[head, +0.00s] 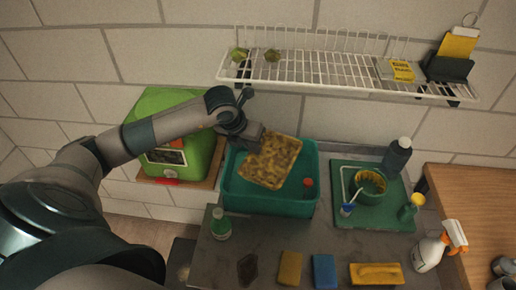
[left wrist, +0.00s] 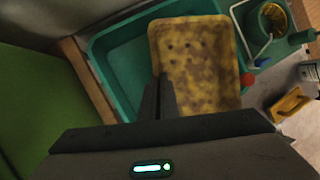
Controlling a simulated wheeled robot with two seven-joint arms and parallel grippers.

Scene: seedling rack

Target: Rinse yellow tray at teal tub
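The yellow tray (head: 271,161) is covered in brown dirt stains and is held tilted above the teal tub (head: 243,196). My left gripper (head: 257,139) is shut on the tray's edge nearest the arm. In the left wrist view the dirty tray (left wrist: 197,65) extends from my gripper's fingers (left wrist: 160,98) over the tub (left wrist: 122,66), with several dark holes in its face. A red round cap (head: 308,182) shows at the tub's right side. My right gripper is in neither view.
A green container (head: 203,151) stands left of the tub. A wire shelf (head: 320,72) runs along the wall above. A green tray (head: 398,209) with a pot (head: 369,185) and brush is at the right.

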